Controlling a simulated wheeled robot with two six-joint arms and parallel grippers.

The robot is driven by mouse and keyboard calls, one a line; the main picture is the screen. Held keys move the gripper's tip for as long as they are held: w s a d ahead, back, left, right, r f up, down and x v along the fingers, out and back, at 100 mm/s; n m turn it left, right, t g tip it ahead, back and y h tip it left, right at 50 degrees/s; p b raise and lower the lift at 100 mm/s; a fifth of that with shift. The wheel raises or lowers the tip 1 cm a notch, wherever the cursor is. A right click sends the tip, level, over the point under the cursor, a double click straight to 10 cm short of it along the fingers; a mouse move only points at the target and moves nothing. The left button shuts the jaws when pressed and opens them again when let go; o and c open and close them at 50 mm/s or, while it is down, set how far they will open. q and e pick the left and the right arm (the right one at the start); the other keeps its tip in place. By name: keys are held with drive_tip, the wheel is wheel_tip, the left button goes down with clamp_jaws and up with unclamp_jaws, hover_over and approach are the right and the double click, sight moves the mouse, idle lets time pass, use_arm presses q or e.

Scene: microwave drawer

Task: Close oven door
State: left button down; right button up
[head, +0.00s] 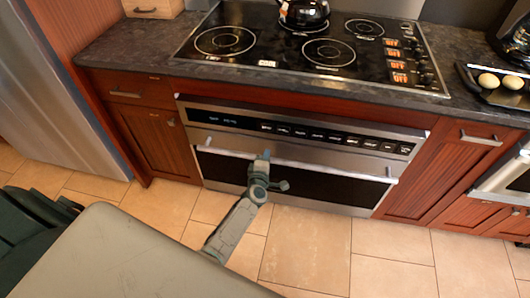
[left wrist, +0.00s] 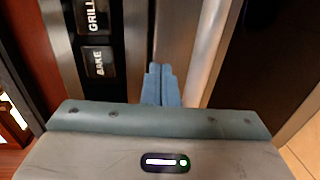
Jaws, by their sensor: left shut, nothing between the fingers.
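The oven (head: 292,150) is built in under the cooktop. Its door (head: 230,168) has a dark window and a long silver handle (head: 330,170); it looks upright and about flush with the cabinet fronts. My left gripper (head: 263,156) is at the upper part of the door, by the handle and just below the button panel. In the left wrist view the closed fingers (left wrist: 160,76) point at the steel strip between the buttons (left wrist: 97,62) and the handle (left wrist: 207,45). They hold nothing; contact with the door cannot be told. My right gripper is not in view.
The black cooktop (head: 275,48) with a kettle (head: 304,12) is on the dark counter above. Red-brown cabinets (head: 160,140) flank the oven. A tray with eggs (head: 500,90) is at the right. The tiled floor (head: 310,235) before the oven is clear apart from my arm.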

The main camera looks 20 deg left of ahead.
use_arm(q)
drive_tip(key=f+v, duration=0.1)
drive_tip(key=v, duration=0.8)
drive_tip(key=s+f+m+g+h, duration=0.2)
drive_tip(key=s+f+m+g, duration=0.3)
drive_tip(key=s+f, duration=0.6)
drive_tip(key=s+f+m+g+h, duration=0.2)
drive_tip(key=s+f+m, duration=0.5)
drive_tip(key=f, duration=0.8)
drive_tip(key=s+a+f+m+g, duration=0.1)
drive_tip(key=s+f+m+g, duration=0.1)
drive_tip(key=s, duration=0.7)
drive_tip(key=s+a+f+m+g+y, duration=0.1)
drive_tip(key=s+a+f+m+g, duration=0.1)
drive_tip(key=s+f, duration=0.4)
drive_tip(key=s+a+f+m+g, duration=0.2)
drive_tip(key=s+f+m+g, duration=0.1)
drive_tip(key=s, duration=0.9)
drive_tip(key=shift+s+a+f+m+g, duration=0.2)
drive_tip(key=shift+f+m+g, duration=0.1)
drive_tip(key=shift+f+m, duration=0.65)
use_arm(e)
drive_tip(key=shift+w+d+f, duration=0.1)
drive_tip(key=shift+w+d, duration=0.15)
use_arm(q)
drive_tip(key=shift+w, duration=0.1)
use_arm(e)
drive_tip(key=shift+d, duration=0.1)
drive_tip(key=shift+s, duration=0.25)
